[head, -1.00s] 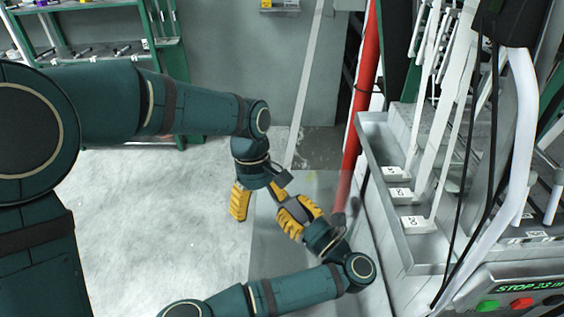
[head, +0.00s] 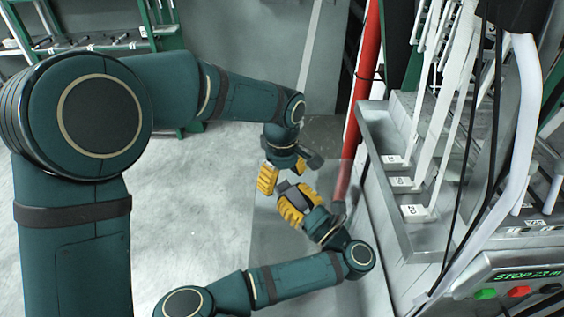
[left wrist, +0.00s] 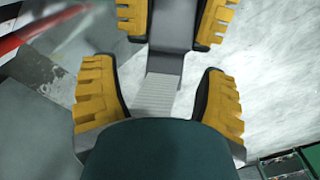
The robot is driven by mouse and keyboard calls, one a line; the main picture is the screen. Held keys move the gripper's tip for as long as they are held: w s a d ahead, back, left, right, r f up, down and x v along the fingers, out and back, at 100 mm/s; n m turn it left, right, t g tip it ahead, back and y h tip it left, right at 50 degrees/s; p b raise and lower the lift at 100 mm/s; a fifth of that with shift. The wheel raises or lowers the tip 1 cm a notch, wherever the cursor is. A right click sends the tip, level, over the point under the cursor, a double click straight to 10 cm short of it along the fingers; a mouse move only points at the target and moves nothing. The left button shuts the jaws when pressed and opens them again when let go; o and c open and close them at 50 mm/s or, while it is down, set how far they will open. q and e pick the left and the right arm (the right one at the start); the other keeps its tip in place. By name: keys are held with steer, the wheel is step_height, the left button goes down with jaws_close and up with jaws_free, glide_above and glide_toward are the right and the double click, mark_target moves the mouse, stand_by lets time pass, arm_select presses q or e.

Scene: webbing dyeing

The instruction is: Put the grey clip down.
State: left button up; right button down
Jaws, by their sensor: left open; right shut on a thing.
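The grey clip (head: 297,190) is held off the floor between the yellow fingers of my right gripper (head: 298,203), which is shut on it. The left wrist view shows the clip's dark body (left wrist: 172,30) between those fingers at the top, with a paler ridged end (left wrist: 158,95) reaching down. My left gripper (head: 287,174) is open just beyond the clip in the head view. Its two yellow fingers stand wide on either side of the ridged end in the left wrist view (left wrist: 160,95), with visible gaps. Part of the left gripper is hidden by its own wrist.
A machine with a metal trough (head: 410,232) and numbered white straps stands at the right, with a red pole (head: 366,90) beside it. A control panel (head: 520,287) is at the lower right. A green rack (head: 165,60) stands at the back left. Pale floor (head: 190,200) is clear.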

mark_target(282, 181)
arm_select(q)
steer(key=shift+f, duration=1.9)
jaws_close()
arm_select(e)
steer(key=c, duration=0.6)
jaws_free()
